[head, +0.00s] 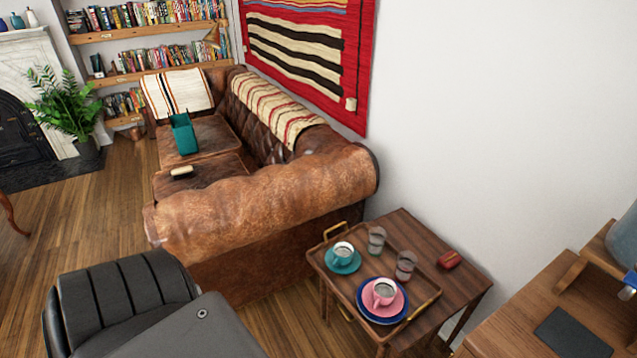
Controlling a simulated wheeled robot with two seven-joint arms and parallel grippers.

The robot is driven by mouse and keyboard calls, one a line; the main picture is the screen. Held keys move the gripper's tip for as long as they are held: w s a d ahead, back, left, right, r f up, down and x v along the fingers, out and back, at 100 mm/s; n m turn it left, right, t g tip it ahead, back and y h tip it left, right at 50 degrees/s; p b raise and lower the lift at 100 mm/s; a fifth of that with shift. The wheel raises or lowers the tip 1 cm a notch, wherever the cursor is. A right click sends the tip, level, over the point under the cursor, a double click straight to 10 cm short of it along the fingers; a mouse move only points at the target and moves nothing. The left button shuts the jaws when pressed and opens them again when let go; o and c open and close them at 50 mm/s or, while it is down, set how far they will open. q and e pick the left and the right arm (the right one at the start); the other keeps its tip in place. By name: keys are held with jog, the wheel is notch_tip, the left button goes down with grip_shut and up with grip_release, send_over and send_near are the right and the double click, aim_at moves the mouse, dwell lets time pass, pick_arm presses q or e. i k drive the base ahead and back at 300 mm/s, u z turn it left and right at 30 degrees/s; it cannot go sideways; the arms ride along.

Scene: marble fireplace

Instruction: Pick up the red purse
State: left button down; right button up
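A small red purse (449,260) lies on the bare right part of a dark wooden side table (462,284), close to the white wall. It lies just outside a wooden tray (343,291) with brass handles that covers the left part of the same table. Neither of my grippers shows in the head view, so I cannot see their state.
The tray holds two glasses (376,240), a teal cup (343,251) and a pink cup (384,291) on saucers. A brown leather sofa (250,220) stands behind the table. A wooden desk (540,300) is right.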

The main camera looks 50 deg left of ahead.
aim_at(450, 260)
jog(key=k, duration=1.25)
jog(key=u, duration=0.4)
jog(key=i, duration=0.4)
jog(key=u, duration=0.9)
jog(key=i, duration=0.8)
jog(key=z, duration=0.55)
jog(key=i, duration=0.5)
jog(key=z, duration=0.5)
